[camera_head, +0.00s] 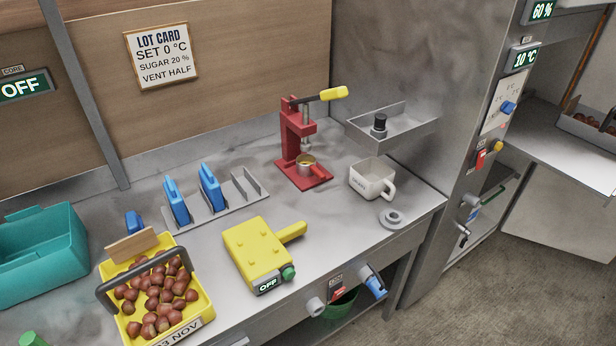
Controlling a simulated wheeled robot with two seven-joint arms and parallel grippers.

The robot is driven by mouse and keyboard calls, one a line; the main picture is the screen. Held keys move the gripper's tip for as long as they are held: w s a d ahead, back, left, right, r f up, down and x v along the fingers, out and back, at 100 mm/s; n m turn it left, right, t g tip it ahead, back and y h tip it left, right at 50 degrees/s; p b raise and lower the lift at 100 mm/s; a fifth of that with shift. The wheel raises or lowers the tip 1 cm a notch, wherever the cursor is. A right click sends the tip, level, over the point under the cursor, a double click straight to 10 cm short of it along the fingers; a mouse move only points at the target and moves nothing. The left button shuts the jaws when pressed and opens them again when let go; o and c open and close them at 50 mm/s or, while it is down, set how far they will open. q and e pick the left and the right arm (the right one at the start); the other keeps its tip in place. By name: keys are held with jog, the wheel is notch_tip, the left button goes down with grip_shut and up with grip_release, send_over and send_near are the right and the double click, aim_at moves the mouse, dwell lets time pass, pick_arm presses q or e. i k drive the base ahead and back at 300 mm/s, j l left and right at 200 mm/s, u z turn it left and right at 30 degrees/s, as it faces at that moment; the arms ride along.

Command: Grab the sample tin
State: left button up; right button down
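A white square tin with a looped handle (367,180) stands upright on the steel counter (345,224), right of the red press. Small dark lettering on its front is too small to read surely; it is the thing that best fits the sample tin. Its handle is on its right side and its top is open. Nothing is holding it. Neither of my grippers is in view.
A red lever press (294,135) stands left of the tin. A wall shelf (413,129) overhangs behind it, and a grey ring (391,217) lies in front. A yellow device (252,248) and yellow chestnut crate (199,309) are further left, near a teal bin (45,257).

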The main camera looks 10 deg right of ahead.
aim_at(309, 171)
jog(key=i+l+z, duration=0.1)
jog(key=l, duration=0.35)
jog(key=i+l, duration=0.1)
jog(key=l, duration=0.3)
jog(key=i+l+z, duration=0.15)
jog(key=l, duration=0.3)
jog(key=l+z, duration=0.1)
jog(key=l, duration=0.3)
jog(key=i+l, duration=0.2)
jog(key=l, duration=0.2)
jog(key=z, duration=0.05)
